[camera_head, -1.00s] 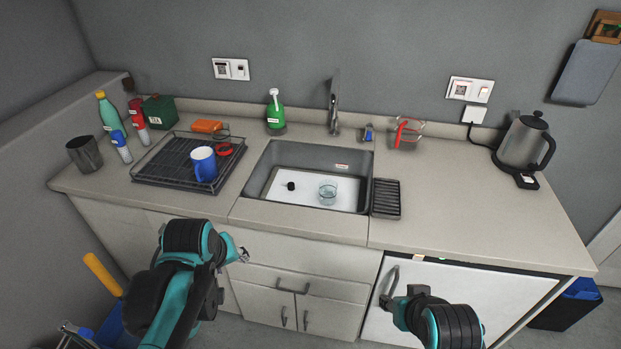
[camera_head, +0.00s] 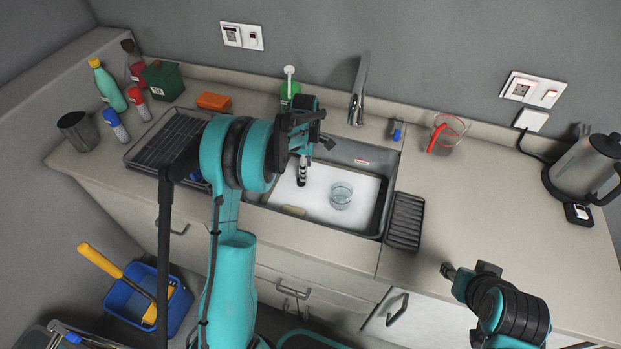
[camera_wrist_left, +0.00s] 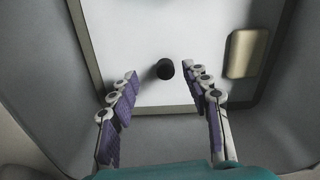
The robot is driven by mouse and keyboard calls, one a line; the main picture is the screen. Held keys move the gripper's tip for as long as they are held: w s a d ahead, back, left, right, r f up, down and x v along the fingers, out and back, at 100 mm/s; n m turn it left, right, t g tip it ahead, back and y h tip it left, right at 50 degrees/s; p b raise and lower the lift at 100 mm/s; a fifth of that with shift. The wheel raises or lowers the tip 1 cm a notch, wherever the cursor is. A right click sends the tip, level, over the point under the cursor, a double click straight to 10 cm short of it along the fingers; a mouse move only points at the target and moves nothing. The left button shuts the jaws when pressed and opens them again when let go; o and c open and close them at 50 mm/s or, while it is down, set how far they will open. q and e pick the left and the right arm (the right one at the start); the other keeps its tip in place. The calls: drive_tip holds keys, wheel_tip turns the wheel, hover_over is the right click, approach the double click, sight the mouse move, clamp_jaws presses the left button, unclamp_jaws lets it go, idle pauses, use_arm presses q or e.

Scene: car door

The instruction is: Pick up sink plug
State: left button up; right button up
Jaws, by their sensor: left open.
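The black, round sink plug (camera_wrist_left: 165,69) shows in the left wrist view on the white sink bottom (camera_wrist_left: 135,40). My left gripper (camera_wrist_left: 163,74) is open above the sink, with one fingertip on either side of the plug in that view. I cannot tell whether the fingers touch it. In the head view my left gripper (camera_head: 302,178) reaches down into the sink (camera_head: 375,222), and the plug is hidden or too small to make out there. My right gripper (camera_head: 447,270) is over the front counter edge at right, away from the sink. Its jaws are too small to judge.
A clear glass (camera_head: 341,195) stands in the sink, right of my left gripper. A tan block (camera_wrist_left: 245,52) lies right of the plug in the wrist view. The faucet (camera_head: 358,90) rises behind the sink; a dish rack (camera_head: 165,140) stands left.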

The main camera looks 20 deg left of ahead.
sight(302, 184)
use_arm(q)
wheel_tip(302, 184, down, 2)
drive_tip(key=shift+s+a+f+b, duration=0.1)
drive_tip(key=shift+s+b, duration=0.05)
drive_tip(key=shift+b, duration=0.2)
drive_tip(key=f, duration=0.1)
drive_tip(key=a+f+b, duration=0.1)
drive_tip(key=f, duration=0.1)
drive_tip(key=f+b, duration=0.1)
drive_tip(key=shift+s+a+f, duration=0.15)
drive_tip(key=shift+s, duration=0.15)
use_arm(e)
wheel_tip(302, 184, down, 3)
drive_tip(key=shift+s+f, duration=0.15)
use_arm(q)
drive_tip(key=shift+w+f, duration=0.1)
drive_tip(key=shift+f, duration=0.2)
drive_tip(key=shift+r, duration=0.1)
drive_tip(key=shift+c, duration=1.3)
clamp_jaws()
